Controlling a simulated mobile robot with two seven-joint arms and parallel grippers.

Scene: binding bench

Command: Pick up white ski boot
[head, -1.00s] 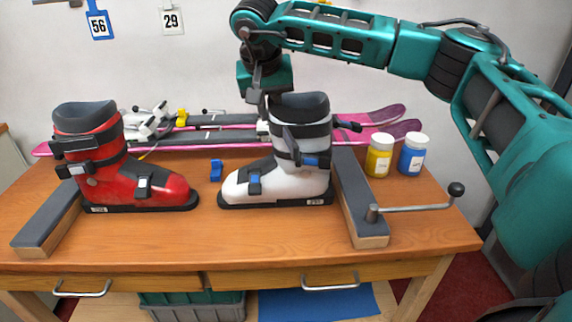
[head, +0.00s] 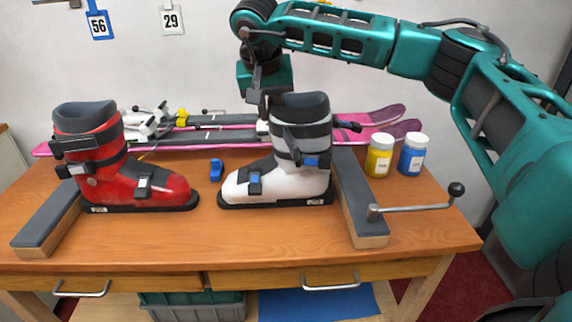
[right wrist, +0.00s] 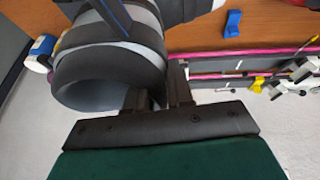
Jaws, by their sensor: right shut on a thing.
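The white ski boot (head: 290,180), with a grey cuff, dark liner and black sole, stands upright on the wooden bench, toe to the left. My right gripper (head: 264,110) is at the rear-left rim of its cuff, pointing down. In the right wrist view my right gripper (right wrist: 158,98) is shut on the cuff wall of the boot (right wrist: 105,78), with one finger by the dark opening and the other outside. The boot's sole still rests on the bench. My left gripper is not in view.
Pink skis (head: 365,120) lie behind. A small blue block (head: 216,170) sits between the boots. A padded rest with a crank (head: 415,208), a yellow jar (head: 379,158) and a blue jar (head: 412,158) are at the right.

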